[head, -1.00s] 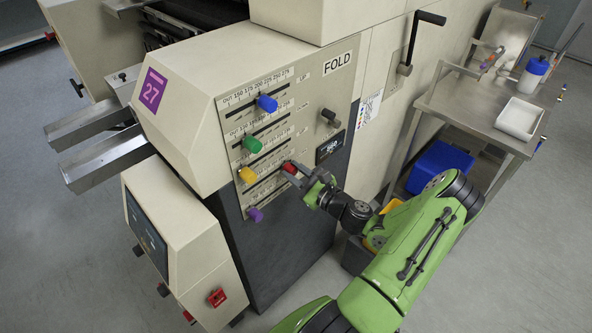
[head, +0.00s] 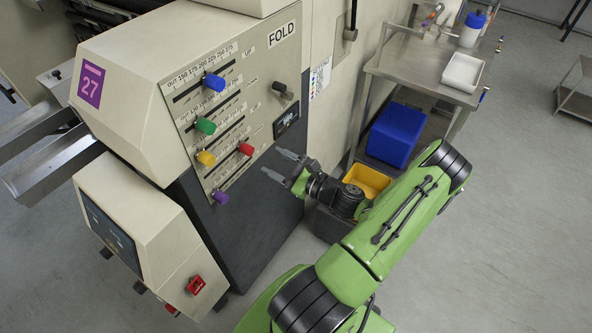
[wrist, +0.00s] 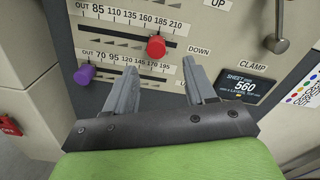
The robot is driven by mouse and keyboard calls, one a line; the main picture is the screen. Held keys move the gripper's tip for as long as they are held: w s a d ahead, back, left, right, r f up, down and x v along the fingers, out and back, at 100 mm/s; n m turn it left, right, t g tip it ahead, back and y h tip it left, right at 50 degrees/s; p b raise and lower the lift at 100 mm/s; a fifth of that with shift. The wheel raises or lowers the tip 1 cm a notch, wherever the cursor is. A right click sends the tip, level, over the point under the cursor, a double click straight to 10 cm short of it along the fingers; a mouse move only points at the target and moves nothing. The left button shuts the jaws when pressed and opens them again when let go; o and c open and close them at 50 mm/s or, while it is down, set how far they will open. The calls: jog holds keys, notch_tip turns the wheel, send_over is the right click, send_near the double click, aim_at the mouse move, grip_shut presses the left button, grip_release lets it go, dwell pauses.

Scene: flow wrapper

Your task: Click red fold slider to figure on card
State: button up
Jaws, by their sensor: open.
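The red slider knob (head: 246,149) is on the fold panel, right of the yellow knob. In the wrist view the red knob (wrist: 156,47) stands in its slot toward the right part of the scale marked 85 to 210; the exact reading is unclear. My gripper (head: 272,163) is open and empty, apart from the panel, to the right of and below the red knob. In the wrist view its fingers (wrist: 159,68) are spread, with the knob seen beyond the gap. A small dark card (wrist: 240,86) under CLAMP reads SHEET 560, with smaller unreadable print.
Blue (head: 213,82), green (head: 205,125), yellow (head: 206,158) and purple (head: 221,197) knobs sit on neighbouring slots. A dark clamp lever (head: 282,90) juts out at upper right. A steel table (head: 415,68), blue bin (head: 398,134) and yellow bin (head: 367,180) stand right. Open floor lies farther right.

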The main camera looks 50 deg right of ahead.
jog(key=s, duration=0.7)
jog(key=shift+s, duration=0.35)
jog(key=w+a+r+n+g+y, duration=0.2)
jog(key=w+a+n+g+y, duration=0.1)
jog(key=a+n+g, duration=0.5)
jog(key=w+a+r+n+g+y, duration=0.25)
jog(key=a+n+g, duration=0.35)
jog(key=a+n, duration=0.4)
jog(key=s+a+r+n+h, duration=0.3)
jog(key=s+a+r+n, duration=0.1)
jog(key=r+n, duration=0.2)
jog(key=s+a+r+n+t+h+p, duration=0.1)
jog(key=s+a+r+n+h, duration=0.2)
jog(key=r+n, duration=0.4)
jog(key=shift+s+a+r+t, duration=0.3)
jog(key=shift+s+a+r, duration=0.35)
jog(key=shift+s, duration=0.5)
